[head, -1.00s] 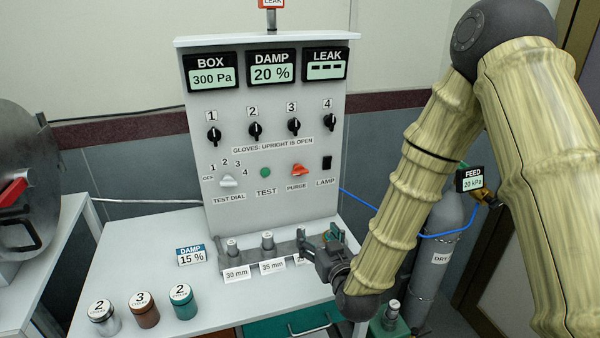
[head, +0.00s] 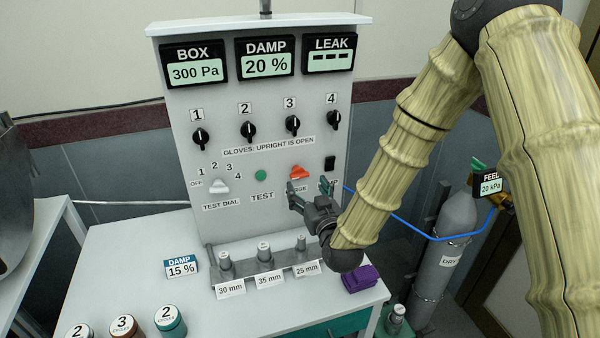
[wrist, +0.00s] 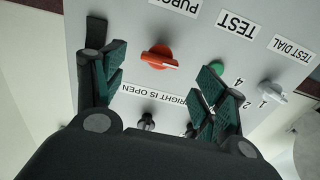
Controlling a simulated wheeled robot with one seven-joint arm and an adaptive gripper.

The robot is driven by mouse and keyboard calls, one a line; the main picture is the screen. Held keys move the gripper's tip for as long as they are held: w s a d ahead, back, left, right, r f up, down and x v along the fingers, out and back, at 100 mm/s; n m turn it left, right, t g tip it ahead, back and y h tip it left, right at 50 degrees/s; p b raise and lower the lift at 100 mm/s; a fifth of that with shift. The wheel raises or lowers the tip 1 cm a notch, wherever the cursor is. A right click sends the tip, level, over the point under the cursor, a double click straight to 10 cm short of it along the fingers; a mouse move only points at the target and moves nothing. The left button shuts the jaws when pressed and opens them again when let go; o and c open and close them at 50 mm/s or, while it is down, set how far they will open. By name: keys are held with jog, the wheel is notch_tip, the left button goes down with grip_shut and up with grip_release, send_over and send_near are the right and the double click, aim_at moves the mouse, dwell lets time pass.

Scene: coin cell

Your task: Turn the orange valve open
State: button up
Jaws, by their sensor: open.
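The orange valve (head: 299,172) is a small knob on the lower right of the grey panel, above the PURGE label, which my gripper partly covers in the head view. It also shows in the wrist view (wrist: 158,58), upside down, with its pointed end toward the right of that picture. My gripper (head: 312,187) is open and empty just in front of the panel, at and slightly below the valve in the head view. In the wrist view the valve appears between the two spread green-padded fingers (wrist: 160,92), apart from both. The distance left to the panel is hard to tell.
The green TEST button (head: 260,175) and white test dial (head: 219,186) are left of the valve; the black lamp switch (head: 330,162) is right. Black glove knobs (head: 249,131) sit above. Below stand a rack of sizes (head: 263,265) and a purple block (head: 361,279).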

aim_at(301, 177)
jog(key=p+x, duration=0.1)
jog(key=x, duration=0.5)
jog(key=shift+p, duration=0.4)
jog(key=shift+w+a+f, duration=0.1)
jog(key=shift+w+a, duration=0.05)
jog(key=shift+w, duration=0.45)
jog(key=c, duration=1)
